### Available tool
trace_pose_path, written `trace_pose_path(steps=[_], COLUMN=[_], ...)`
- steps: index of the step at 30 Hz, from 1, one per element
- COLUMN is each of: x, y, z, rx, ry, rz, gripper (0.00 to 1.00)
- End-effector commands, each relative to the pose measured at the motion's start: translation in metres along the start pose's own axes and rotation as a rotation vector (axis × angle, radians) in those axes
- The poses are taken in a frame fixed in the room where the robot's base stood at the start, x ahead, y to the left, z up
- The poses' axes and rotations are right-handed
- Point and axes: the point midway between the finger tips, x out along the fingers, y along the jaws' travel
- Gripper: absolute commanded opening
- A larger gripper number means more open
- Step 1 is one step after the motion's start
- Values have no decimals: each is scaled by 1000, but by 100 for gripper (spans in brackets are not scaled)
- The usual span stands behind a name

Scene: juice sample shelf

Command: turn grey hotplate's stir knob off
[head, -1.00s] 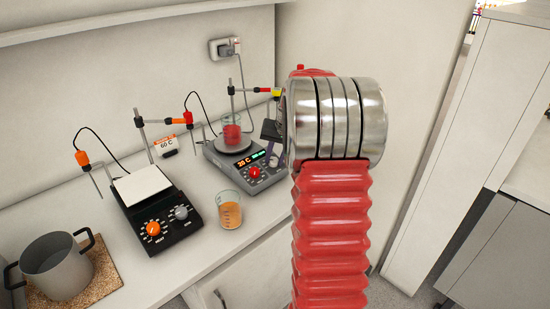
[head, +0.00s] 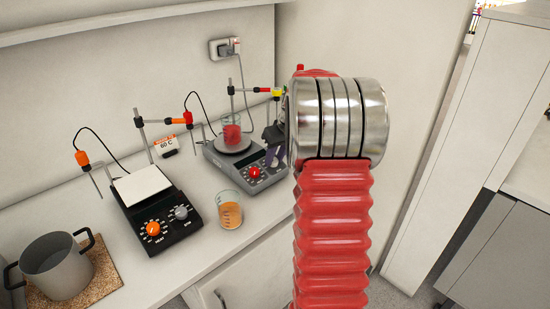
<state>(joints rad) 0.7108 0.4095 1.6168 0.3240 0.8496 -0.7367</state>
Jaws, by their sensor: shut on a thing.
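The grey hotplate (head: 216,157) stands at the back of the bench, with a beaker of red liquid (head: 232,133) on its round plate. A red knob (head: 254,172) shows on its front panel. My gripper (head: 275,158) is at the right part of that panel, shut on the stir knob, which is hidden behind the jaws. The arm's metal wrist hides part of the gripper. The panel's display area looks dark.
A black hotplate (head: 185,228) with a white top, an orange knob and a grey knob stands to the left. A beaker of orange liquid (head: 230,212) stands between the hotplates, near the bench front. A pot (head: 58,268) sits on a cork mat at far left.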

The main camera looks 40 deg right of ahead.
Motion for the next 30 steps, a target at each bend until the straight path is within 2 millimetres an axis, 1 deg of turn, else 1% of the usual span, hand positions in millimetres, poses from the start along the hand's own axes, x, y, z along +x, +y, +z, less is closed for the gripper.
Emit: trace_pose_path(steps=[10, 11, 18, 19, 26, 30], x=[0, 0, 0, 0, 0, -6], y=[0, 0, 0, 0, 0, 0], z=[1, 1, 0, 0, 0, 0], rx=[-3, -3, -2, -2, -2, -2], ry=[-2, -2, -1, -1, 0, 0], rz=[-1, -1, 0, 0, 0, 0], gripper=[4, 27, 44, 45, 45, 45])
